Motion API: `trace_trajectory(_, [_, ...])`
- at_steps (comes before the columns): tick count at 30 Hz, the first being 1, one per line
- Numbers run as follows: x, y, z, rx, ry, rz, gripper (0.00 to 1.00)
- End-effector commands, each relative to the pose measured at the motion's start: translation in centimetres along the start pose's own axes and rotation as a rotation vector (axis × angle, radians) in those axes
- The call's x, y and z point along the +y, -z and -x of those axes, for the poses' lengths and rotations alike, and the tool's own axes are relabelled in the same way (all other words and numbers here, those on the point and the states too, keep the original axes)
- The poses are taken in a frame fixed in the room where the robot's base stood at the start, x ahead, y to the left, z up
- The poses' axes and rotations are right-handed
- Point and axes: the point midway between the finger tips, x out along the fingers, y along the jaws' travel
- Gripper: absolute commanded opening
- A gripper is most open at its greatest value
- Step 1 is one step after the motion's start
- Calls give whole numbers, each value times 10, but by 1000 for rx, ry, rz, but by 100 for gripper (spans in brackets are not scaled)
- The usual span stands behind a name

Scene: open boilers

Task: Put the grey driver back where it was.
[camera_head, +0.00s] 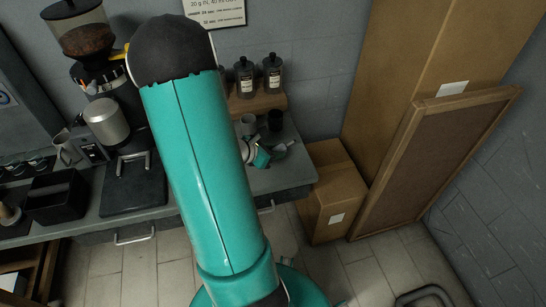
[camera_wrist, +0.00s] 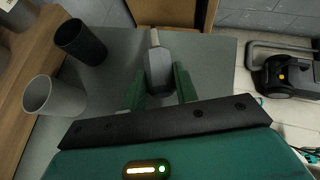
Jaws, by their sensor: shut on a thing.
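The grey driver (camera_wrist: 158,62) is between the two green fingers of my gripper (camera_wrist: 160,88) in the wrist view. It has a dark grey body, and a narrow pale end points toward the top of that view. My gripper is shut on the body. In the head view my gripper (camera_head: 262,157) is small, over the right end of the grey counter (camera_head: 285,178), partly behind my teal arm. The counter surface (camera_wrist: 215,75) lies beneath the driver in the wrist view. I cannot tell whether the driver touches it.
A black cup (camera_wrist: 80,42) and a light grey cup (camera_wrist: 52,97) stand left of the driver. Dark bottles (camera_head: 271,73) stand on a wooden shelf behind. A cardboard box (camera_head: 330,190) is beyond the counter's right edge. A coffee grinder (camera_head: 95,65) and black bin (camera_head: 58,197) are left.

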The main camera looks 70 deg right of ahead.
Motion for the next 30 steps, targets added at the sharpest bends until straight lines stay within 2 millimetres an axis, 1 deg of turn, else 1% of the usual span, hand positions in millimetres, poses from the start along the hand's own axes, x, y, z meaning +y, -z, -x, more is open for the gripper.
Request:
trace_trajectory(1, [0, 8, -4, 1, 2, 6, 0])
trace_trajectory(3, [0, 17, -9, 1, 2, 6, 0])
trace_trajectory(6, [0, 24, -14, 1, 2, 3, 0])
trace_trajectory(18, [1, 28, -16, 0, -1, 3, 0])
trace_trajectory(19, [1, 28, -16, 0, -1, 2, 35])
trace_trajectory(20, [1, 27, -16, 0, -1, 2, 41])
trace_trajectory(21, [1, 27, -16, 0, -1, 1, 49])
trace_trajectory(22, [1, 27, -16, 0, -1, 1, 51])
trace_trajectory(30, [0, 27, -15, 0, 0, 1, 51])
